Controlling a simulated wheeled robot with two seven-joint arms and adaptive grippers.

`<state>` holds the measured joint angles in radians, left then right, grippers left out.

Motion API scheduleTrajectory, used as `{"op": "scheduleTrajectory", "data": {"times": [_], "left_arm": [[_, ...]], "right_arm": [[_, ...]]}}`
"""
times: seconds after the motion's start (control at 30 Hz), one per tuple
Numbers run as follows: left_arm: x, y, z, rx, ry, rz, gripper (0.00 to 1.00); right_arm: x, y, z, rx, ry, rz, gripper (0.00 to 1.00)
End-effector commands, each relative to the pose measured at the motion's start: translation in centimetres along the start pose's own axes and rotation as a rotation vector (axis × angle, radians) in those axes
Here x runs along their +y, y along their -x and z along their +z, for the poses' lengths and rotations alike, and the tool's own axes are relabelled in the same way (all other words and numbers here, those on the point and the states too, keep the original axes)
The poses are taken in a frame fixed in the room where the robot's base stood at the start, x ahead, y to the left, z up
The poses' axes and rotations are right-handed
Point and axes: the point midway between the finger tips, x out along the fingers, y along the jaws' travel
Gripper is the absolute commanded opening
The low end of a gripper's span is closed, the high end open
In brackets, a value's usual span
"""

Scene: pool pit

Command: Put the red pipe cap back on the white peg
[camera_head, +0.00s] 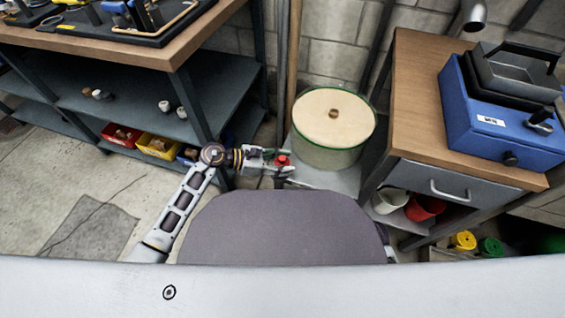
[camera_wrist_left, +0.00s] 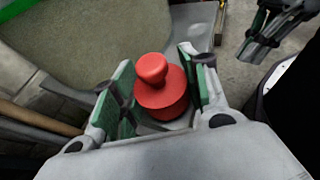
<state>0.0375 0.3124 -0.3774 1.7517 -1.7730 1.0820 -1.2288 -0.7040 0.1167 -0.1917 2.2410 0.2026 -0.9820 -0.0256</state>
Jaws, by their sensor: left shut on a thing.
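The red pipe cap (camera_head: 283,160) is between the fingers of my left gripper (camera_head: 279,162), in front of the round drum in the head view. In the left wrist view the red cap (camera_wrist_left: 163,92) shows a rounded knob on a wider round body. The green-padded fingers of my left gripper (camera_wrist_left: 160,95) stand on both sides of it, shut on it. I cannot make out the white peg in either view. A dark gripper (camera_wrist_left: 272,28), apparently my right one, shows at the upper right of the wrist view; its opening is unclear.
A round drum (camera_head: 335,153) with a pale top stands just beyond my left gripper. A workbench (camera_head: 160,55) with shelves and colored bins is at left.

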Motion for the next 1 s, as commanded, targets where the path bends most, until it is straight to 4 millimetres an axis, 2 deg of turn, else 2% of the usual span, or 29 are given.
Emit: {"op": "scheduleTrajectory", "data": {"times": [1.0], "left_arm": [[0.0, -0.4, -1.0, 0.0, 0.0, 0.0, 0.21]], "right_arm": [[0.2, -0.8, 0.5, 0.0, 0.0, 0.0, 0.0]]}}
